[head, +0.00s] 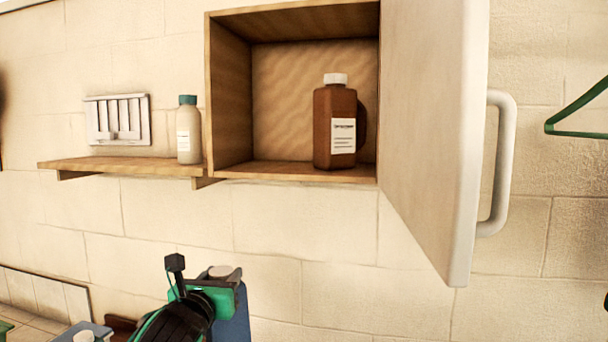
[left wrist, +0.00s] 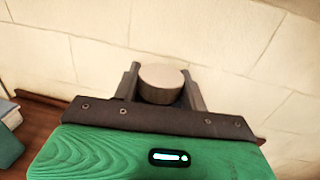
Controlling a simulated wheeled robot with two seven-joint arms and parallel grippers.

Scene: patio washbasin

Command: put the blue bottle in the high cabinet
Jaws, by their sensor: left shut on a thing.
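The blue bottle (head: 237,320) shows at the bottom of the head view, with a pale round cap. My left gripper (head: 215,284) is shut on it near the top, in front of the wall and below the cabinet. In the left wrist view the bottle's cap (left wrist: 162,82) sits between the two fingers; most of the body is hidden. The high cabinet (head: 230,95) is wooden inside and its door (head: 428,130) stands open to the right. A brown bottle (head: 335,125) with a white cap stands upright in its right half. My right gripper is not in view.
The cabinet's left half is empty. A wooden shelf (head: 110,166) left of it holds a white bottle with a teal cap (head: 189,130). The open door's handle (head: 500,165) sticks out to the right. A green hanger (head: 580,120) is at the far right.

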